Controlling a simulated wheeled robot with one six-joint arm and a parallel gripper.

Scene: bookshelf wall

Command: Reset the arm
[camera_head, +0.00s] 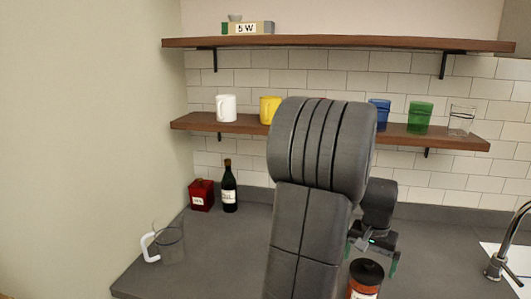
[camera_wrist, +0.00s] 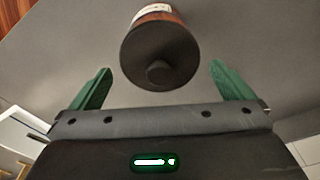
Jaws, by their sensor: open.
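My gripper (camera_wrist: 160,88) is open in the wrist view, with its two green fingers apart. A jar with a black knobbed lid and an orange-brown body (camera_wrist: 160,52) stands between and just beyond the fingertips, and I see no finger touching it. In the head view the same jar (camera_head: 365,280) stands on the grey counter at the bottom, partly cut off by the frame. My arm rises in the middle of the head view and hides part of the shelf and counter. My gripper shows only partly there, just above the jar.
A glass pitcher (camera_head: 168,243), a red box (camera_head: 201,196) and a dark bottle (camera_head: 229,187) stand on the counter (camera_head: 215,255) at left. The lower shelf (camera_head: 245,127) holds several cups. The upper shelf (camera_head: 340,42) holds a small box. A faucet (camera_head: 497,262) and sink are at right.

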